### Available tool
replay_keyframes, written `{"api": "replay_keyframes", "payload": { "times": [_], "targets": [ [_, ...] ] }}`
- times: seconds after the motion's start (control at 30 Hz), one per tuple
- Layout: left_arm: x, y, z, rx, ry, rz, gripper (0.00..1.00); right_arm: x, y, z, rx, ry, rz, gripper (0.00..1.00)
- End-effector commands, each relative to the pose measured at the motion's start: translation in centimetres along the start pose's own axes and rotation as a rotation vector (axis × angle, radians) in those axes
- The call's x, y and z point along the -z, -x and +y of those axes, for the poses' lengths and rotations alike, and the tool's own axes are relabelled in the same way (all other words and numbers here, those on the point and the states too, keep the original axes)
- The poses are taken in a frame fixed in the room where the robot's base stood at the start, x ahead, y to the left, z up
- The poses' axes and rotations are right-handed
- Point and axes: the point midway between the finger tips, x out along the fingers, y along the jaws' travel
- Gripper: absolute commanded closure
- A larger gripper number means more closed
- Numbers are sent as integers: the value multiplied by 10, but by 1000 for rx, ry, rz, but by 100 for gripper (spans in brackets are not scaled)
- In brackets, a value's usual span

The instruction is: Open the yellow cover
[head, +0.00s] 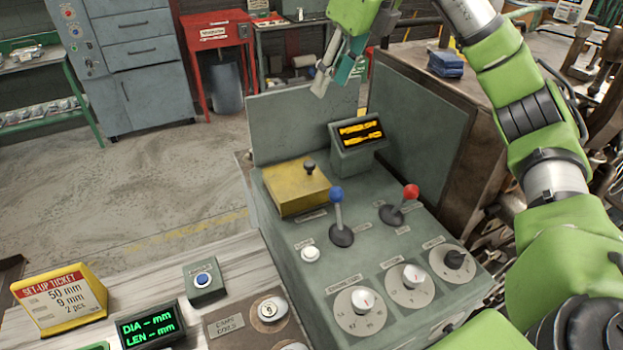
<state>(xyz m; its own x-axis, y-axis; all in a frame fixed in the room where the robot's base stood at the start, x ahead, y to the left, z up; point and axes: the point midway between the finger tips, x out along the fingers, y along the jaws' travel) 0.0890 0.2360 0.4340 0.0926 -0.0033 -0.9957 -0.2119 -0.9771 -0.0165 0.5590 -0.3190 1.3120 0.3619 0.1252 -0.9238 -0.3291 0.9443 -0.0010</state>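The yellow cover (290,196) lies flat and closed on the left rear of the grey-green machine console. A small black knob (309,167) stands on its top near the far right corner. My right gripper (333,82) is in the air above and beyond the cover, in front of the machine's upright back panel. It points downward, clear of the cover, and its two fingers appear apart with nothing between them. What is under the cover is hidden. My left gripper is not in view.
A small display (357,132) stands just right of the cover. A blue-knobbed lever (337,194) and a red-knobbed lever (411,191) rise from the console in front. Dials (361,312) line the front edge. The space above the cover is free.

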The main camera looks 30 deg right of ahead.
Motion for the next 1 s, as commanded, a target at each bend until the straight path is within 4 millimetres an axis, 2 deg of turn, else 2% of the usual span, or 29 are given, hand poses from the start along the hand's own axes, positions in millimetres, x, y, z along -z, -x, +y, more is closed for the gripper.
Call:
{"api": "replay_keyframes", "payload": {
  "times": [0.03, 0.1, 0.33, 0.5, 0.67, 1.0],
  "targets": [
    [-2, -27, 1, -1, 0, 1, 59, 10, -25, 0, 0, 0, 0, 64],
    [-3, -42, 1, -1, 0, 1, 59, 16, -39, 0, 0, 0, 0, 64],
    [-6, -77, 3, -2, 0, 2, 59, 29, -71, 0, 0, 0, -1, 64],
    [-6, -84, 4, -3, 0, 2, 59, 32, -79, 0, 0, 0, 0, 64],
    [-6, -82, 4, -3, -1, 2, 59, 32, -91, 0, 0, -1, 3, 64],
    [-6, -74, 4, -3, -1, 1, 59, 33, -159, 0, -1, 0, 6, 64]
  ]
}}
